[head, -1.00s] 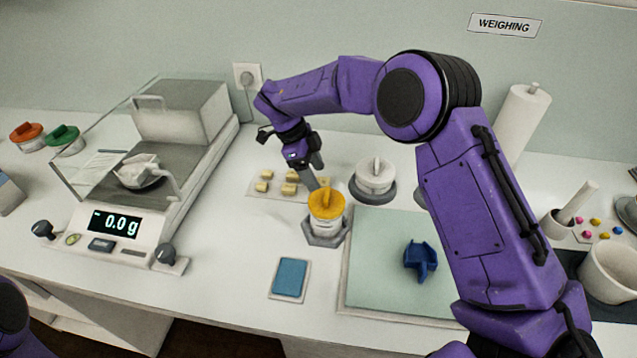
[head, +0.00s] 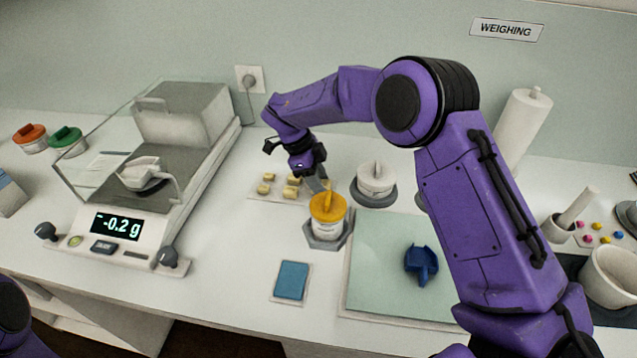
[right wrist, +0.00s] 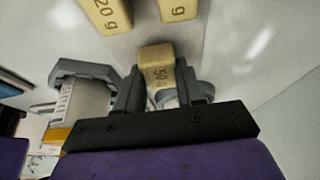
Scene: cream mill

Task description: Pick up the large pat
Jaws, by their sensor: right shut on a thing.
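My right gripper (head: 319,184) is low behind the yellow-lidded jar in the head view. In the right wrist view my right gripper (right wrist: 161,88) is shut on a pale yellow block-shaped pat (right wrist: 156,56). Its printed label seems to read 50 g and is partly covered by the fingers. The held pat is hidden in the head view. Several other small pats (head: 291,192) lie on a pale mat (head: 257,198) left of the gripper. In the wrist view a pat marked 20 g (right wrist: 108,14) and another pat (right wrist: 178,8) lie beyond the held one. My left gripper is out of view.
The yellow-lidded jar (head: 327,222) stands on a grey hexagonal base close to the gripper. A white-lidded jar (head: 376,181) is to the right. The scale (head: 117,226) is at the left, reading -0.2 g. A blue scoop (head: 421,262) lies on the green board (head: 385,285).

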